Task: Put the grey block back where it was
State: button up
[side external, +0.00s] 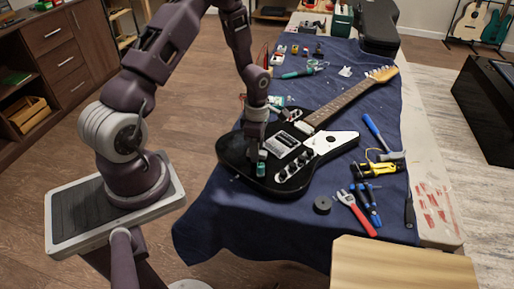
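My gripper (260,160) points down over the lower left part of the black electric guitar (236,150). A small teal piece (261,170) shows at its fingertips; I cannot tell whether it is held or part of the gripper. The guitar lies on the dark blue cloth, its neck pointing to the upper right. A grey rectangular piece (281,146) sits on the guitar body just right of my gripper. I cannot tell whether it is the grey block or a fitted part of the guitar. The finger gap is too small to make out.
Pliers with red handles (355,211), blue-handled tools (368,203), a yellow-handled tool (378,169) and a dark round roll (322,204) lie right of and in front of the guitar. Small parts lie behind it. Bare blue cloth (235,220) is at the front left.

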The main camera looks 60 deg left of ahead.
notch_tip(320, 180, up, 18)
jog(key=d+m, duration=0.3)
jog(key=m, duration=0.1)
jog(key=s+d+r+m+t, duration=0.2)
jog(key=s+d+r+m, duration=0.3)
jog(key=s+r+m, duration=0.2)
jog(key=s+d+r+m+t, duration=0.3)
jog(key=s+d+r+m, duration=0.3)
jog(key=s+m, duration=0.5)
notch_tip(320, 180, up, 2)
jog(key=m, duration=0.5)
jog(key=shift+s+d+t, duration=0.3)
